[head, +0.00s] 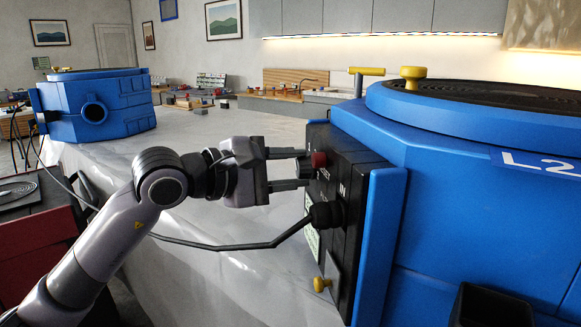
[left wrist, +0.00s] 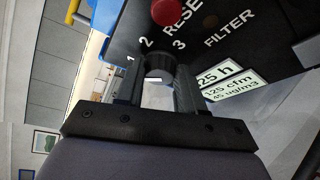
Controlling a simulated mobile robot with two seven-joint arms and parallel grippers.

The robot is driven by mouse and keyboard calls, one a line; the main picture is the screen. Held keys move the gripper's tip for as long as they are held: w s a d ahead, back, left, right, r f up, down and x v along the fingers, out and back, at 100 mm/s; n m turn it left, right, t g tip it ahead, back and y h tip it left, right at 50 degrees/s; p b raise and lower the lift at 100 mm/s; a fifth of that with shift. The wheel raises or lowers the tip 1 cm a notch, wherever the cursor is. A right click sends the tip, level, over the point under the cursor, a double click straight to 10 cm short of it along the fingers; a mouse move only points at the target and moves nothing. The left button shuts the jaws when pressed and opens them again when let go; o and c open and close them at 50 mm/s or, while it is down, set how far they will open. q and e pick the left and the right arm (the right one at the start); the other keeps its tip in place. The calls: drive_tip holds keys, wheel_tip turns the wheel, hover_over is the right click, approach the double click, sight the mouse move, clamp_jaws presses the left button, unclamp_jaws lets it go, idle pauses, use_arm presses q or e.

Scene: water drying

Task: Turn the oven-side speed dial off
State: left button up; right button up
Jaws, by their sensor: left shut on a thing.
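A large blue machine (head: 450,170) stands at the right in the head view, with a black control panel (head: 350,180) on its side. A dark speed dial (left wrist: 158,66) shows in the left wrist view, with the numbers 1, 2 and 3 printed around it. My left gripper (head: 300,170) reaches the panel from the left and is shut on the dial, one finger on each side. The fingers partly hide the dial. A red reset button (head: 319,160) sits close beside the fingers; it also shows in the left wrist view (left wrist: 166,11). My right gripper is not in view.
A black plug (head: 325,214) with a cable juts from the panel just below my gripper. A yellow knob (head: 321,284) sits lower down. A blue side plate (head: 380,245) edges the panel. A second blue machine (head: 95,110) stands far left.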

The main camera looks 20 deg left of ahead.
use_arm(q)
drive_tip(key=n+g, duration=0.1)
drive_tip(key=n+g+p, duration=0.1)
drive_tip(key=n, duration=0.1)
drive_tip(key=shift+w+a+r, duration=0.1)
drive_tip(key=shift+r, duration=0.25)
drive_tip(key=n+g+p, duration=0.1)
drive_tip(key=n+p, duration=0.1)
drive_tip(key=shift+w+a+r+n+g, duration=0.1)
drive_tip(key=shift+w+n+g, duration=0.05)
drive_tip(key=shift+n+g, duration=0.2)
drive_tip(key=shift+n+g+h+p, duration=0.4)
drive_tip(key=shift+n+g, duration=0.15)
drive_tip(key=shift+n, duration=0.2)
drive_tip(key=shift+w, duration=0.1)
drive_tip(key=o, duration=1)
drive_tip(key=shift+o, duration=0.2)
drive_tip(key=shift+a, duration=0.15)
drive_tip(key=b+v, duration=0.1)
drive_tip(key=v, duration=0.6)
drive_tip(key=shift+b, duration=0.3)
